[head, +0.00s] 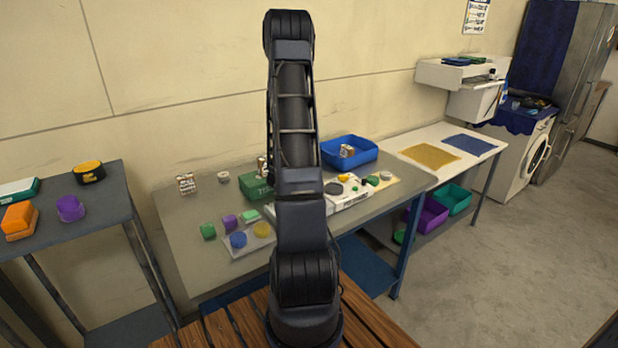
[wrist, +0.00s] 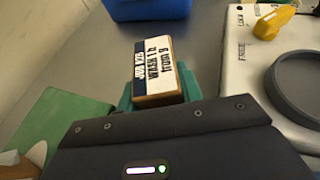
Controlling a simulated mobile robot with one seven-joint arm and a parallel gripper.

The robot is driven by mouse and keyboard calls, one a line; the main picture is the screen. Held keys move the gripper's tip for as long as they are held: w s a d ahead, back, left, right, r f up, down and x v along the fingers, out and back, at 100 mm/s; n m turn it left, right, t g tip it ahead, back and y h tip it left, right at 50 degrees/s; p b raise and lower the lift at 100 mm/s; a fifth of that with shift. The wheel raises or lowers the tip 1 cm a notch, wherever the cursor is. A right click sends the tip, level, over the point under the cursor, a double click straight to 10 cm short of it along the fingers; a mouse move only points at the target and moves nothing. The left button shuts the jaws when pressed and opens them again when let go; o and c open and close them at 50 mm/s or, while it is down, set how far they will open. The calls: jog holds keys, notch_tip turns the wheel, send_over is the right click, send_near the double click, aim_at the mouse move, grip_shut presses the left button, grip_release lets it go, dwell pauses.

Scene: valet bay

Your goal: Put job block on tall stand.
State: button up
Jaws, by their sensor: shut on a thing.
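The job block (wrist: 153,70), wood-sided with a white printed label and a dark stripe, is in the wrist view. My gripper (wrist: 157,90) has its teal fingers on either side of it and is shut on it. The block is over or on the grey worktop; I cannot tell whether it touches. In the head view my arm hides the gripper. A green box with white marks (head: 258,189) stands left of my arm; its top seems to show in the wrist view (wrist: 62,125). I cannot tell which thing is the tall stand.
A blue bin (head: 366,158) holding a labelled block (head: 346,151) stands behind. A white board (head: 348,198) with a dark round dish (wrist: 305,88) and a yellow piece (wrist: 274,22) is at right. Another labelled block (head: 187,183) stands at the worktop's left. Small coloured pieces lie in front.

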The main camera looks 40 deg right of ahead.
jog(key=shift+f, duration=0.15)
jog(key=o, duration=0.8)
jog(key=shift+c, duration=0.2)
